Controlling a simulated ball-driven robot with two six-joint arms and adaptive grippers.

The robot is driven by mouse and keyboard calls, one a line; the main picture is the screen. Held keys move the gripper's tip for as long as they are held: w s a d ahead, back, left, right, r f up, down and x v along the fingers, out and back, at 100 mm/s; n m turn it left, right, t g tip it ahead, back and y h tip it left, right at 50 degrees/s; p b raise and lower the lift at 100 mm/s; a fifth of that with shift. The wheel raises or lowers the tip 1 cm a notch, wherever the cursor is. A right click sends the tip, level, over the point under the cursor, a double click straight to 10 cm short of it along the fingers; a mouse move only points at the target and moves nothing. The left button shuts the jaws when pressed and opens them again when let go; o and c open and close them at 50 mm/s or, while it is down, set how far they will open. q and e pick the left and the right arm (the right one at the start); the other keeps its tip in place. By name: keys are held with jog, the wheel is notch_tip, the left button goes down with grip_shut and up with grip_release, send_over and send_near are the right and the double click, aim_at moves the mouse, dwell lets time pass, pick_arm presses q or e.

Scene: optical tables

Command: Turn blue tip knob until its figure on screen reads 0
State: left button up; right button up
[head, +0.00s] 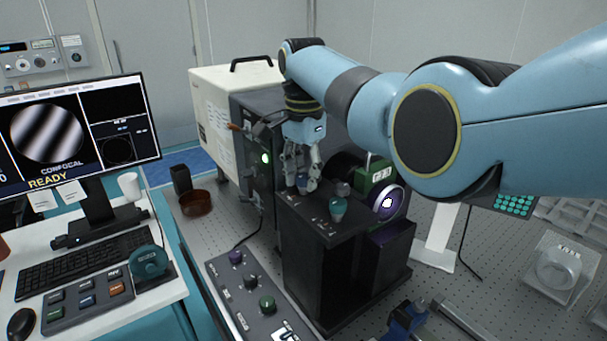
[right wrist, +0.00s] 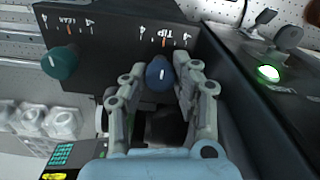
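The blue tip knob (right wrist: 160,73) sits on a dark panel (right wrist: 110,55) under the label TIP, its white mark pointing along the fingers. My right gripper (right wrist: 161,70) has its fingers closed in on both sides of the knob, appearing to touch it. In the head view, my right gripper (head: 303,186) reaches down from above onto the same box and mostly hides the knob. The screen (head: 75,135) shows slanted fringes, CONFOCAL and READY; its small figures are too small to read. My left gripper is not in view.
A teal knob labelled LEAN or similar (right wrist: 60,63) stands beside the tip knob; it also shows in the head view (head: 338,208). A green light (head: 266,157) glows on the instrument behind. A control box with several knobs (head: 245,290) lies in front.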

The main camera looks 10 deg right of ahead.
grip_shut()
jog(key=shift+n, duration=0.3)
jog(key=shift+r+n+p, duration=0.15)
jog(key=shift+n+p, duration=0.8)
jog(key=shift+n, duration=0.25)
jog(key=n, duration=0.2)
jog(key=shift+n+p, duration=0.3)
jog(key=n, duration=1.2)
jog(key=shift+w+n, duration=0.1)
jog(key=shift+n, duration=0.2)
